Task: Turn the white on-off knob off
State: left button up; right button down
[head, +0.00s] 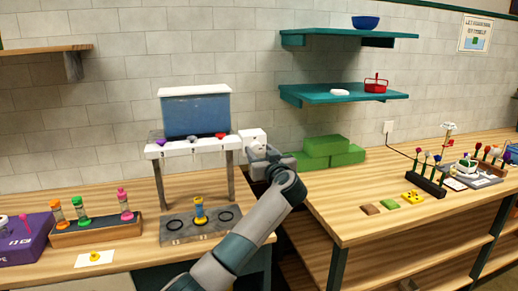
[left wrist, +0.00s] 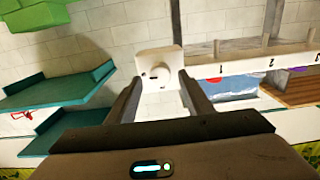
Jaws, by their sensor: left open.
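The white on-off knob (left wrist: 161,76) is a round knob on a white plate (left wrist: 149,60) with small dark marks. In the head view the white plate (head: 252,136) sits at the right end of the dispenser's white rail. My left gripper (head: 259,164) is just below and in front of it, partly hidden by my own arm. In the left wrist view its two fingers (left wrist: 157,88) are spread, with the knob showing between their tips. I cannot tell whether they touch it. Nothing is held. My right gripper is not in view.
A dispenser with a blue tank (head: 195,112) stands on grey posts above a grey tray (head: 187,232) holding a yellow vial (head: 199,210). Green blocks (head: 327,151) lie behind my arm. Teal shelves (head: 345,92) hang at the right. A gap separates the two tables.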

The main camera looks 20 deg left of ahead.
pick_arm(q)
jog(key=shift+w+a, duration=0.3)
jog(key=shift+w, duration=0.1)
jog(key=c, duration=1)
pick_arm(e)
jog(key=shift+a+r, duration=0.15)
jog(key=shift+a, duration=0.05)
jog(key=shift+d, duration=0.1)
